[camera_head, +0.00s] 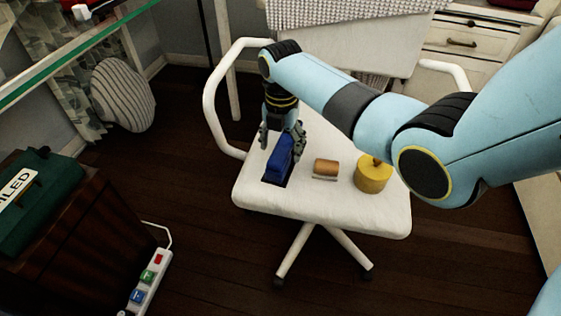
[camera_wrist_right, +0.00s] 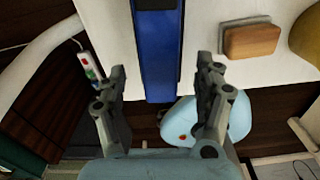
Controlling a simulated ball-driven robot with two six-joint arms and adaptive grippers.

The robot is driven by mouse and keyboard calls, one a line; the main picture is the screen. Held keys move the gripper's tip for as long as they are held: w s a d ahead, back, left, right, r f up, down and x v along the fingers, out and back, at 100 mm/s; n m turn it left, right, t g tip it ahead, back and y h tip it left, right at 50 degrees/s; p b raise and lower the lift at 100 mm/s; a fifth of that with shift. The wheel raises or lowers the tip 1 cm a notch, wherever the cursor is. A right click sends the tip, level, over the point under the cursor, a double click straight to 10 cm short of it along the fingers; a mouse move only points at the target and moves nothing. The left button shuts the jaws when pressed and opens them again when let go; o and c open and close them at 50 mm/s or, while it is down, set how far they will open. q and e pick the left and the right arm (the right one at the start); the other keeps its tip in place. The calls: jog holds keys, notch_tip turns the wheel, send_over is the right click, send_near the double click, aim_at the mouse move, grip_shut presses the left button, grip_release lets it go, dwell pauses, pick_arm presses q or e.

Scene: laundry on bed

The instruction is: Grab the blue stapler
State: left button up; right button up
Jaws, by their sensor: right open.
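The blue stapler (camera_head: 279,160) lies on the left part of the white chair seat (camera_head: 330,208). In the right wrist view the stapler (camera_wrist_right: 160,55) extends from the top edge down between my finger lines. My right gripper (camera_head: 283,134) is just above and behind the stapler, with its fingers spread to either side. In the wrist view my right gripper (camera_wrist_right: 162,82) is open, and I see no finger touching the stapler. My left gripper is not in view.
A brown-topped block (camera_head: 325,168) and a yellow round object (camera_head: 373,176) sit right of the stapler on the seat. The chair's white armrest (camera_head: 211,105) curves at the left. A power strip (camera_head: 147,283) lies at lower left.

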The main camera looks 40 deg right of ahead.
notch_tip(320, 180, down, 3)
jog(key=shift+a+r+b, duration=0.1)
jog(key=shift+b, duration=0.3)
jog(key=shift+c, duration=0.5)
grip_shut()
jog(key=shift+w+r, duration=0.1)
jog(key=shift+r, duration=0.05)
